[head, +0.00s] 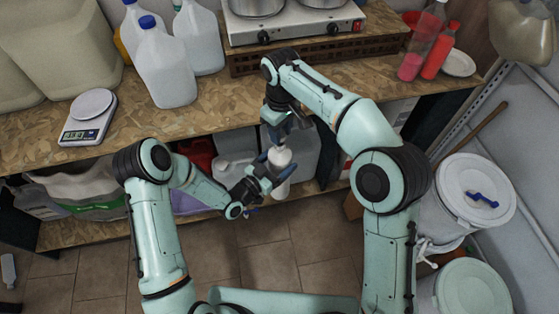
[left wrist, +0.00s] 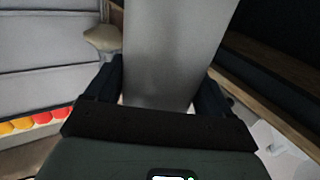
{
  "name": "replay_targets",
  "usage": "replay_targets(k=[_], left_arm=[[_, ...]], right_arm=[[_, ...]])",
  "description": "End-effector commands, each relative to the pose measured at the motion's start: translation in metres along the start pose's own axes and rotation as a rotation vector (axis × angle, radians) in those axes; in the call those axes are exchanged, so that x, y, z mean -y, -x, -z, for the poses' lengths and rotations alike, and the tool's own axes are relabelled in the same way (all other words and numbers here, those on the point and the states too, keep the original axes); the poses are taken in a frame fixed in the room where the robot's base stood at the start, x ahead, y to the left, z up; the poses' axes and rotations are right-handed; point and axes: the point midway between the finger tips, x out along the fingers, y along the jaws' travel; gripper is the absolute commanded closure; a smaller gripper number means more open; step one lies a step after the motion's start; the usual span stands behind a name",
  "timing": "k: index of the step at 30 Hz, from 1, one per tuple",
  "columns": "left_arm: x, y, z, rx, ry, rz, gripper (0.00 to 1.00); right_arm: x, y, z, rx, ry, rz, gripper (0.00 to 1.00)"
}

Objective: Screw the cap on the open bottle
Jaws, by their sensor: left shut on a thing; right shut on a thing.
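The white bottle (head: 281,187) stands roughly upright in the air in front of the shelf edge. My left gripper (head: 271,169) is shut around its body from the left. In the left wrist view the bottle (left wrist: 172,50) shows as a broad grey-white surface between the two dark fingers of my left gripper (left wrist: 160,98). My right gripper (head: 279,138) is directly above the bottle's neck, pointing down, and is shut on the cap. The cap is hidden by the fingers, so I cannot tell whether it touches the neck or how it is seated.
The wooden worktop (head: 215,112) runs behind my arms, with jugs (head: 165,68), a scale (head: 88,117) and a hotplate (head: 290,27). Containers fill the shelf below. White lidded drums (head: 468,192) stand at the right. The tiled floor (head: 290,240) below the bottle is clear.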

Motion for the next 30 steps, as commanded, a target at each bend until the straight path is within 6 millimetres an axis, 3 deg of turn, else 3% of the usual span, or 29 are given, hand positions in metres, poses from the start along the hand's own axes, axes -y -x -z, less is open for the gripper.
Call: replay_targets(k=[30], left_arm=[[0.0001,-0.0011,0.0030,-0.008,-0.002,-0.001,1.00]], right_arm=[[0.0001,-0.0106,-0.0013,0.001,-0.001,0.000,0.93]])
